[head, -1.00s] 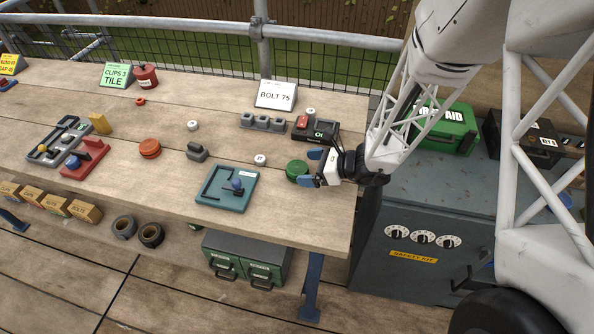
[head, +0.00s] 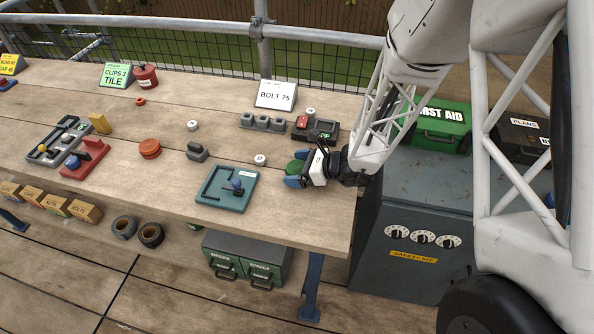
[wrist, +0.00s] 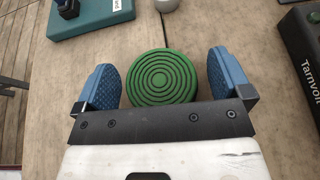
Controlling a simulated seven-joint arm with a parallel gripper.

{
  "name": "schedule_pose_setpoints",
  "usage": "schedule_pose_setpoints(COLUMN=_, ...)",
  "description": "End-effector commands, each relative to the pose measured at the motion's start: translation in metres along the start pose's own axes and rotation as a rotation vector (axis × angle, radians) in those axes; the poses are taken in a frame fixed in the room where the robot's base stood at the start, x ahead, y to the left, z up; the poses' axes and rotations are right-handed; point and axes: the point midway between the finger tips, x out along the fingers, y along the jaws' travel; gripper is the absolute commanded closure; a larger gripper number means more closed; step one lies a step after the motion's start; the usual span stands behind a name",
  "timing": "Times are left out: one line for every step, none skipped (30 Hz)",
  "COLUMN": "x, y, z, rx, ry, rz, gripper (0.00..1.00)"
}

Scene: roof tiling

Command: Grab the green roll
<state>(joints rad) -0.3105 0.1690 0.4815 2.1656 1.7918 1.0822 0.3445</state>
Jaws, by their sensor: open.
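The green roll (wrist: 161,77) is a round disc with concentric rings on its top. It lies on the wooden bench. In the wrist view it sits between the two blue fingers of my gripper (wrist: 164,82), with a gap visible on each side. In the head view the green roll (head: 296,166) is partly hidden behind my gripper (head: 297,174), which is low at the bench near its right end. My gripper is open, and nothing is held in it.
A teal tray (head: 225,202) with a blue knob is left of the gripper. A dark box with a red part (head: 315,130) stands behind. A small white round piece (head: 260,159) lies close by. A dark cabinet (head: 420,215) stands right of the bench.

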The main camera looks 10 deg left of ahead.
Motion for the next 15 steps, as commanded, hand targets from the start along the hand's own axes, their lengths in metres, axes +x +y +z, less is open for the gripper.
schedule_pose_setpoints(x=0.0000, y=0.0000, z=0.0000, rx=0.000, ry=0.000, rz=0.000, gripper=0.04)
schedule_pose_setpoints(x=0.0000, y=0.0000, z=0.0000, rx=0.000, ry=0.000, rz=0.000, gripper=0.04)
schedule_pose_setpoints(x=0.0000, y=0.0000, z=0.0000, rx=0.000, ry=0.000, rz=0.000, gripper=0.10)
schedule_pose_setpoints(x=0.0000, y=0.0000, z=0.0000, rx=0.000, ry=0.000, rz=0.000, gripper=0.14)
schedule_pose_setpoints(x=0.0000, y=0.0000, z=0.0000, rx=0.000, ry=0.000, rz=0.000, gripper=0.19)
schedule_pose_setpoints(x=0.0000, y=0.0000, z=0.0000, rx=0.000, ry=0.000, rz=0.000, gripper=0.25)
schedule_pose_setpoints(x=0.0000, y=0.0000, z=0.0000, rx=0.000, ry=0.000, rz=0.000, gripper=0.30)
schedule_pose_setpoints(x=0.0000, y=0.0000, z=0.0000, rx=0.000, ry=0.000, rz=0.000, gripper=0.34)
schedule_pose_setpoints(x=0.0000, y=0.0000, z=0.0000, rx=0.000, ry=0.000, rz=0.000, gripper=0.40)
schedule_pose_setpoints(x=0.0000, y=0.0000, z=0.0000, rx=0.000, ry=0.000, rz=0.000, gripper=0.45)
schedule_pose_setpoints(x=0.0000, y=0.0000, z=0.0000, rx=0.000, ry=0.000, rz=0.000, gripper=0.50)
schedule_pose_setpoints(x=0.0000, y=0.0000, z=0.0000, rx=0.000, ry=0.000, rz=0.000, gripper=0.56)
schedule_pose_setpoints(x=0.0000, y=0.0000, z=0.0001, rx=0.000, ry=0.000, rz=0.000, gripper=0.59)
schedule_pose_setpoints(x=0.0000, y=0.0000, z=0.0001, rx=0.000, ry=0.000, rz=0.000, gripper=0.59)
schedule_pose_setpoints(x=0.0000, y=0.0000, z=0.0001, rx=0.000, ry=0.000, rz=0.000, gripper=0.59)
